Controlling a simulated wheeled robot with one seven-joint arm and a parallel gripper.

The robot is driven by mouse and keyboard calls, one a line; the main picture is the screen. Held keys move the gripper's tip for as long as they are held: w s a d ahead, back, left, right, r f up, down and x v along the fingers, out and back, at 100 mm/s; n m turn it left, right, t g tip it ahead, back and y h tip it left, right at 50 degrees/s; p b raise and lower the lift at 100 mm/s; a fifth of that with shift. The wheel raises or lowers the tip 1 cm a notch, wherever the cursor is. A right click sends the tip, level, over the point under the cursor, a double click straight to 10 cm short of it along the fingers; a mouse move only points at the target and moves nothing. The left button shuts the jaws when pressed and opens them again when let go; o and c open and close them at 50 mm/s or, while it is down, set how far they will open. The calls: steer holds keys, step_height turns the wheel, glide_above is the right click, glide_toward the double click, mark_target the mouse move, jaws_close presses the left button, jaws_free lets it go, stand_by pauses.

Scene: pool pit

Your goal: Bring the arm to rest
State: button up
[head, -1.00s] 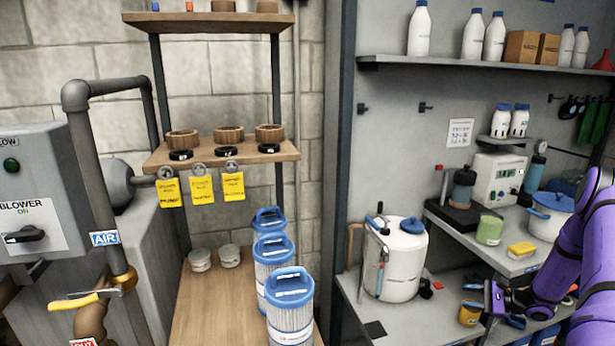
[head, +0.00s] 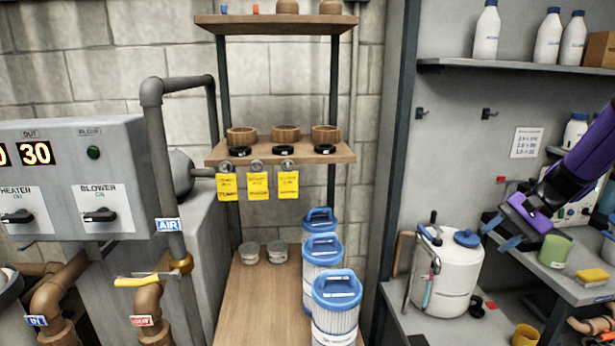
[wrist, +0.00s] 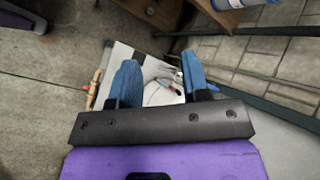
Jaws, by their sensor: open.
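My purple arm enters the head view from the right edge. My gripper (head: 502,232) hangs in the air in front of the right-hand bench, just right of the white pump tank (head: 447,275). In the wrist view my gripper (wrist: 157,85) shows two blue fingers spread apart with nothing held between them. The white tank (wrist: 158,82) shows beyond and below the fingers there. A green cup (head: 554,251) stands on the bench just right of the gripper.
Blue-topped filter cartridges (head: 335,305) stand on the wooden shelf unit (head: 262,312). A grey control box (head: 75,175) with pipes is at left. A yellow sponge (head: 592,276) lies on the bench, and a yellow mug (head: 526,336) is below. Grey floor (wrist: 50,100) shows clear in the wrist view.

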steer(key=s+a+r+n+h, duration=0.45)
steer(key=s+a+r, duration=0.45)
steer(key=s+r, duration=0.25)
steer(key=s+a+r+n+t+h, duration=0.1)
steer(key=s+n+t+h, duration=0.1)
steer(key=s, duration=0.5)
steer(key=s+a+r+n+t+h, duration=0.1)
steer(key=s+a+r+n+t, duration=0.1)
steer(key=s, duration=0.5)
steer(key=shift+s+r+h, duration=0.2)
steer(key=shift+r+h, duration=0.05)
steer(key=shift+h, duration=0.1)
stand_by(2.7)
